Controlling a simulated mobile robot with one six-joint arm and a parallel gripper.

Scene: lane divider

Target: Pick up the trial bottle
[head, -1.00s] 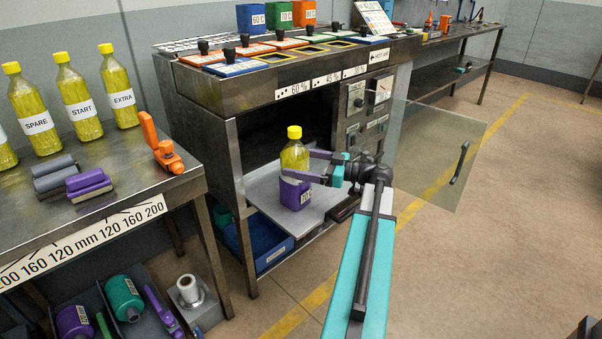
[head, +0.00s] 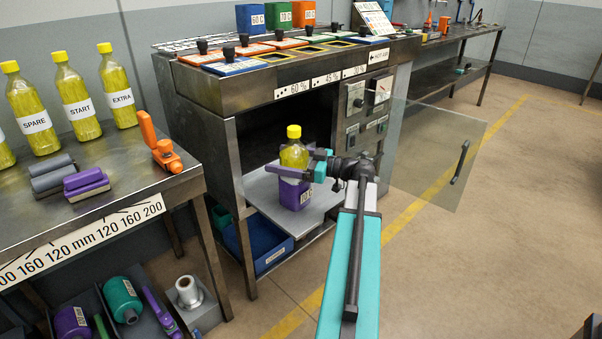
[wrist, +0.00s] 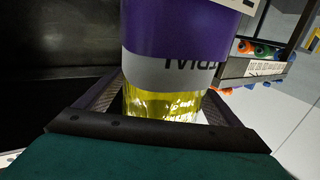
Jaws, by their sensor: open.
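The trial bottle (head: 293,154) has yellow liquid and a yellow cap. It stands upright, its lower part in a purple sleeve (head: 294,195), on the pull-out shelf of the metal cabinet. In the wrist view the bottle (wrist: 165,103) has a grey label with upside-down lettering, partly cut off, next to the purple sleeve (wrist: 175,28). My gripper (head: 292,163) is open, with one finger in front of the bottle and the other partly hidden behind it. The wrist view shows the bottle between the two fingers; contact cannot be told.
A clear door (head: 435,150) stands open to the right of my arm. The cabinet (head: 225,105) overhangs the shelf (head: 262,190). Several other yellow bottles, including one marked EXTRA (head: 121,98), stand on the left table. A blue bin (head: 268,243) sits below the shelf.

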